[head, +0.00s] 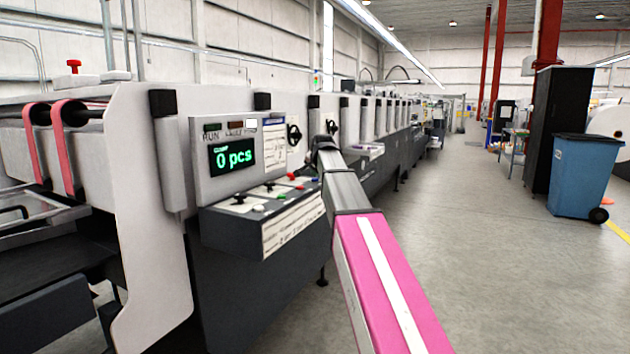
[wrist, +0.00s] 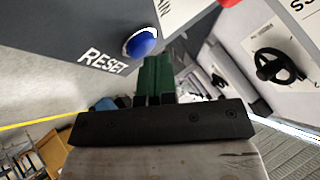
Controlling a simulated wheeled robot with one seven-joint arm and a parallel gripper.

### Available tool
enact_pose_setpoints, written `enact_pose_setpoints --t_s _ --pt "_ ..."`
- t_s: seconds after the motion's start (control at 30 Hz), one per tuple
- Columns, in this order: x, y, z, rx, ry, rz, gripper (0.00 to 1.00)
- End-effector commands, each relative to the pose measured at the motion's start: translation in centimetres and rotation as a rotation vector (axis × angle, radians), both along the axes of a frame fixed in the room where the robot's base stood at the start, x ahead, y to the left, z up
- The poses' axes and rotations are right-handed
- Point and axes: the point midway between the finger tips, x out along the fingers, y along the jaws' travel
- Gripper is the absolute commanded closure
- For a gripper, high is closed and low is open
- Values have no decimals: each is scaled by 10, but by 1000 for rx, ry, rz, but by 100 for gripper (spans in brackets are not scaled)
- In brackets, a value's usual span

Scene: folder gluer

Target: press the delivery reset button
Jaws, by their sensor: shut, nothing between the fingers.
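The reset button is a blue dome (wrist: 141,42) in the wrist view, on a dark panel face beside the white word RESET. My gripper (wrist: 155,62) has green fingers that are together and empty. Their tips show just beside and below the blue dome in the picture; I cannot tell whether they touch it. In the head view the control box (head: 232,232) juts from the machine, with several small coloured buttons on its sloping top. My arm reaches to the right end of this box, and the fingers cannot be made out there.
A display (head: 232,157) above the box reads 0 pcs. A black handwheel (wrist: 280,66) stands right of the fingers in the wrist view. The long machine runs back along the left. Open floor (head: 470,240) lies to the right, with a blue bin (head: 582,175) and a black cabinet (head: 556,125) beyond.

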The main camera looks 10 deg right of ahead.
Motion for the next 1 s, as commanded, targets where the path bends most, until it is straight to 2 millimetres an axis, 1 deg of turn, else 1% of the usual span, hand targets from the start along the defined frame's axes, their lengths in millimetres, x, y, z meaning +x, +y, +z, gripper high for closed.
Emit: enact_pose_setpoints --t_s 0.2,0.67,1.0 --pt "0 0 11 0 -1 0 100" --pt "0 0 16 0 -1 0 100" --pt "1 0 43 0 -3 0 100"
